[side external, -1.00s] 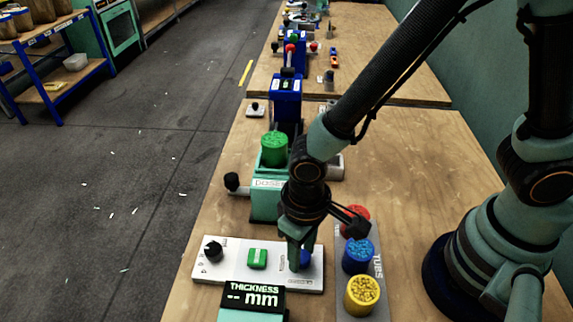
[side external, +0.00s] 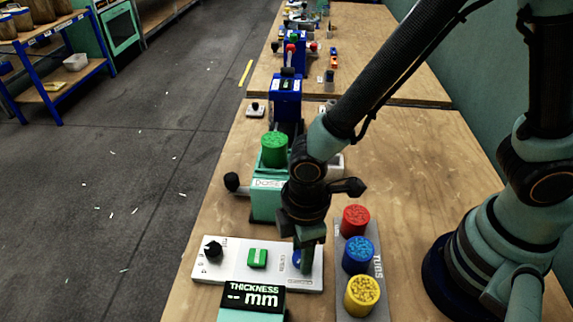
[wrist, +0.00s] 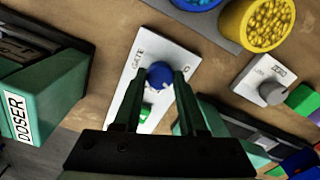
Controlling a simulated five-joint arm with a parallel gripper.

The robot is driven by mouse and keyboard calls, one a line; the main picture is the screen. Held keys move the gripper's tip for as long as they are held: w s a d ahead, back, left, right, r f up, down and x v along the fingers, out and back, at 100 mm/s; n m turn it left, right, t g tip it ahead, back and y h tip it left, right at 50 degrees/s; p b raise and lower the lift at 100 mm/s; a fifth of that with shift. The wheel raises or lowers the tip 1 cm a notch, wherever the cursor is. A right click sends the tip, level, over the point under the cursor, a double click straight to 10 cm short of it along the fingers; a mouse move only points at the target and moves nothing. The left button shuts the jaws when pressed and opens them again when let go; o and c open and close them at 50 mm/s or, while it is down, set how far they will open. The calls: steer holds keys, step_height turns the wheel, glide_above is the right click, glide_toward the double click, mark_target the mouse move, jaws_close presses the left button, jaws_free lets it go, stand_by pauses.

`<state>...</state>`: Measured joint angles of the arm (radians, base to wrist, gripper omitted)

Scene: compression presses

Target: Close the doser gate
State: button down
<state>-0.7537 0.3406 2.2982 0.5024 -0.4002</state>
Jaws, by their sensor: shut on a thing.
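The doser (side external: 265,206) is a green box with a green tub of granules on top and a black-knobbed lever at its left. In front of it lies a white control panel (side external: 232,271) with a black dial, a green button and a blue knob. In the wrist view the blue knob (wrist: 159,73) sits beside the printed word GATE. My gripper (wrist: 160,80) points down at the panel, with its two green fingers on either side of the blue knob and shut on it. In the side view the fingers mostly hide the knob. The gate itself cannot be made out.
A grey rack to the right holds a red tub (side external: 355,220), a blue tub (side external: 358,255) and a yellow tub (side external: 362,295). A thickness display (side external: 252,296) stands in front of the panel. A blue press (side external: 286,98) stands farther back.

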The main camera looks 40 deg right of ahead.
steer(key=n, duration=0.4)
steer(key=shift+n, duration=0.3)
stand_by(0.3)
steer(key=shift+c, duration=2.3)
jaws_free()
steer(key=shift+r, duration=0.1)
step_height(320, 180, up, 12)
